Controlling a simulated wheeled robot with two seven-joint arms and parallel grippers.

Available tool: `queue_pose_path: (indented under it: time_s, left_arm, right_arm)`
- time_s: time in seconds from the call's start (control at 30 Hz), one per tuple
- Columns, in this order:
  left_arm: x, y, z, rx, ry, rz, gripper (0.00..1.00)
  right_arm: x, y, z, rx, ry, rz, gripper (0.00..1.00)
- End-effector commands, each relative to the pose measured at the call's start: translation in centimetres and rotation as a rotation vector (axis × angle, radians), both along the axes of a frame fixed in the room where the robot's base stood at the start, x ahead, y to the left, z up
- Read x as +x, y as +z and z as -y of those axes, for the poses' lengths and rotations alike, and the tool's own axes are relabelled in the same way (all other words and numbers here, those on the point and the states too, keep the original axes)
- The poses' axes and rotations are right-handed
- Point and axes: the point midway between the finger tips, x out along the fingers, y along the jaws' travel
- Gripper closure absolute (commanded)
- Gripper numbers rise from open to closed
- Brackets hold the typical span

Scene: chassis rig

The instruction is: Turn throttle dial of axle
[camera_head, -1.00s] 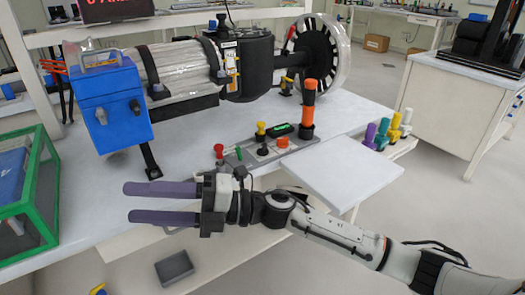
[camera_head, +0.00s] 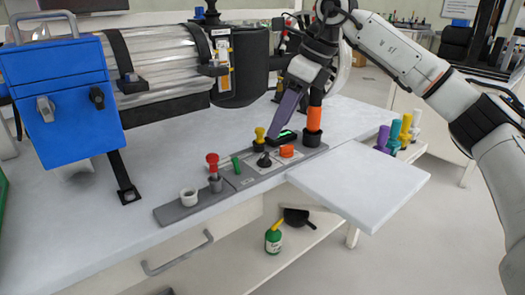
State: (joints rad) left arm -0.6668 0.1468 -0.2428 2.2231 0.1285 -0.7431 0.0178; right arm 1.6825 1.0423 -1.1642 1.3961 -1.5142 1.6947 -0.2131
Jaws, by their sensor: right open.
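The axle assembly with its ribbed silver cylinder (camera_head: 165,60) lies along the back of the white bench. In front of it is a grey control panel (camera_head: 172,212) with several knobs. A small black knob (camera_head: 264,160) on the panel may be the throttle dial; I cannot tell for sure. My right gripper (camera_head: 273,136) is open and comes down from above, purple fingers pointing down just behind the black knob, near the yellow knob (camera_head: 259,133) and green display (camera_head: 285,137). The fingers overlap, so their gap is hidden, and contact is unclear. My left gripper is out of view.
An upright orange-and-black handle (camera_head: 314,118) stands right beside my right gripper. An orange button (camera_head: 287,152), green switch (camera_head: 237,165), red knob (camera_head: 213,161) and white cup (camera_head: 189,196) are on the panel. A blue box (camera_head: 65,95) is at left. The white side board (camera_head: 360,190) is bare.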

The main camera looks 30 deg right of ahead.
Motion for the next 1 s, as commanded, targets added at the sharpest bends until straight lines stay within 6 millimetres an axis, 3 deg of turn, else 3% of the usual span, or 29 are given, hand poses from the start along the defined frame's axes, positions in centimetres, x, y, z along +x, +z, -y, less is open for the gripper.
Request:
queue_pose_path:
  time_s: [0.2,0.4,0.6,0.87,1.0]
  left_arm:
    - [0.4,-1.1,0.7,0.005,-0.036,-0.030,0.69]
    - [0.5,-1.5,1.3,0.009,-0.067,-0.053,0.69]
    - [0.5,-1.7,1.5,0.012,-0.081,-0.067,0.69]
    - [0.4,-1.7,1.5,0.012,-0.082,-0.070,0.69]
    - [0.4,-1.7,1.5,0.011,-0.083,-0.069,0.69]
  right_arm:
    - [1.3,-4.3,-1.1,0.001,0.003,-0.003,0.53]
    - [2.3,-7.0,-1.8,0.003,0.003,-0.001,0.53]
    - [2.8,-8.2,-2.1,0.004,0.003,0.000,0.53]
    - [2.8,-8.2,-2.1,0.004,0.003,0.000,0.53]
    - [2.8,-8.2,-2.1,0.004,0.003,0.000,0.75]
